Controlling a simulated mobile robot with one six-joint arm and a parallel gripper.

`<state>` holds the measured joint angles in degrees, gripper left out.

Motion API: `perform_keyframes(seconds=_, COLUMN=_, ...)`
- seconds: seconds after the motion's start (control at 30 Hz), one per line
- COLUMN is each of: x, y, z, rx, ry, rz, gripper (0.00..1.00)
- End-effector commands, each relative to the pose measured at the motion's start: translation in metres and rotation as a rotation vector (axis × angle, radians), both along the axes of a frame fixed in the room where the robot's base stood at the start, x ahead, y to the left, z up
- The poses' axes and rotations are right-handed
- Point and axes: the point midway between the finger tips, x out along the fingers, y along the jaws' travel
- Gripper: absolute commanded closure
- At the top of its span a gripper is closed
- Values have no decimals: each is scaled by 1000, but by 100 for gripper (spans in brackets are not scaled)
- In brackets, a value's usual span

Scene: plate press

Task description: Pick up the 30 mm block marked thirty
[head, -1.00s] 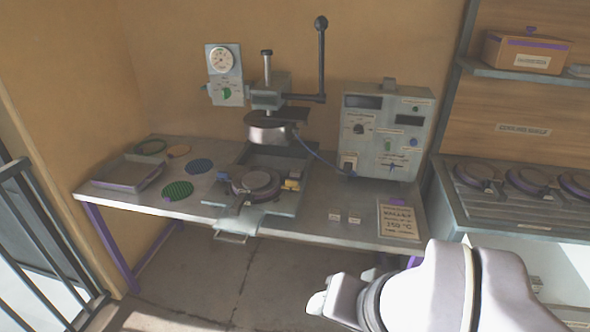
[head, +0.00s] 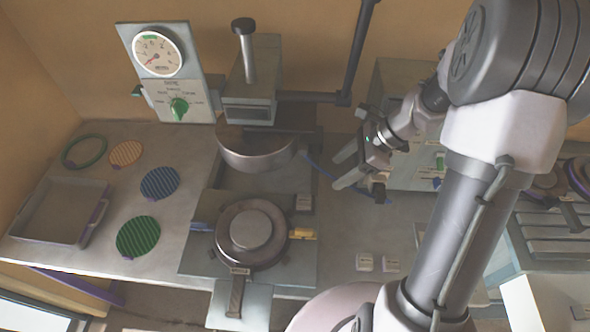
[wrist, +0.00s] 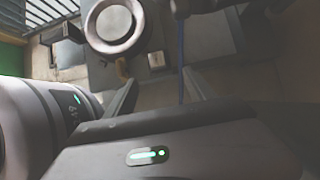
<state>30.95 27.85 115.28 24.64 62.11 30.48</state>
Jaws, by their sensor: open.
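A third small marked block (head: 303,202) sits at the right of the press base; a small pale block also shows in the wrist view (wrist: 156,60). The markings are too small to read, so I cannot tell which is thirty. My gripper (head: 339,172) is open and empty, above the bench to the right of the press, behind and above the two blocks. Its fingers also show in the wrist view (wrist: 160,78).
The press (head: 258,145) with its round lower plate (head: 262,263) stands left of my gripper. A control box (head: 397,88) is behind it, and a blue cable (head: 325,172) runs close by. Coloured discs, including a green one (head: 138,237), and a tray (head: 62,238) are further left.

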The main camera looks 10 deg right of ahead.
Motion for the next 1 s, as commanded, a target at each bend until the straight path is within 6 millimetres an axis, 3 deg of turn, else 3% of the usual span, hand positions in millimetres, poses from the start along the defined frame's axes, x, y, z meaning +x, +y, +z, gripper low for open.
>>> perform_keyframes(seconds=0.03, x=1, y=9, z=-19, rx=1, ry=4, rz=5, gripper=36)
perform_keyframes(seconds=0.2, x=10, y=36, z=-63, rx=0, ry=3, rz=7, gripper=36)
perform_keyframes(seconds=0.47, x=16, y=57, z=-95, rx=-1, ry=1, rz=6, gripper=36)
perform_keyframes(seconds=0.6, x=19, y=71, z=-123, rx=-2, ry=2, rz=8, gripper=36)
perform_keyframes(seconds=0.73, x=23, y=79, z=-134, rx=-2, ry=-1, rz=8, gripper=36)
perform_keyframes(seconds=0.93, x=23, y=80, z=-133, rx=-2, ry=-1, rz=8, gripper=36)
perform_keyframes(seconds=1.0, x=23, y=80, z=-133, rx=-3, ry=-1, rz=7, gripper=46)
